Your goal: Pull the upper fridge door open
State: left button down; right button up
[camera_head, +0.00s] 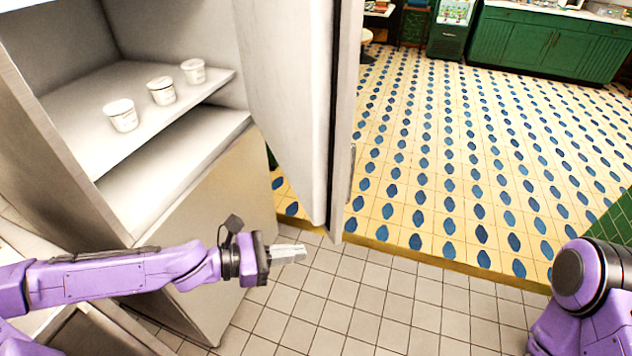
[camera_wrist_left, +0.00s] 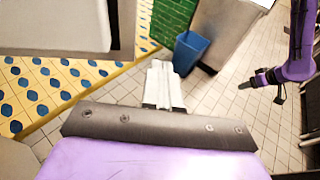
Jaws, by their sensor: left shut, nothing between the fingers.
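The upper fridge door (camera_head: 289,95) stands wide open in the head view, swung out to the right of the fridge (camera_head: 215,215), with its inner face showing. A slim handle (camera_head: 352,172) seems to show along its far outer side. In the left wrist view, the door's lower part (camera_wrist_left: 55,28) fills the upper left. My left gripper (camera_head: 290,252) is shut and empty, below and left of the door's lower corner, apart from it. It also shows in the left wrist view (camera_wrist_left: 163,85). My right arm shows at the right; its small gripper end (camera_wrist_left: 246,84) is unclear.
Three white tubs (camera_head: 161,91) stand on the fridge's inner shelf (camera_head: 75,120). Grey floor tiles (camera_head: 370,300) are clear in front. Yellow and blue tiles (camera_head: 480,160) lie beyond. Green cabinets (camera_head: 540,45) stand far back. A blue bin (camera_wrist_left: 190,52) shows in the left wrist view.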

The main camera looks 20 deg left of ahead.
pick_arm(q)
jog(key=a+r+n+t+h+p, duration=0.1)
jog(key=a+r+t, duration=0.2)
jog(key=a+r, duration=0.65)
jog(key=b, duration=1.2)
send_near(330, 179)
jog(key=x, duration=0.4)
jog(key=f+x, duration=0.1)
jog(key=x, duration=0.1)
jog(key=shift+s+d, duration=0.1)
jog(key=shift+s, duration=0.05)
jog(key=shift+w+d+r+b, duration=0.3)
jog(key=shift+w+r+b, duration=0.05)
jog(key=shift+r, duration=0.1)
pick_arm(e)
notch_tip(330, 179, down, 10)
jog(key=shift+f, duration=0.15)
jog(key=shift+f, duration=0.1)
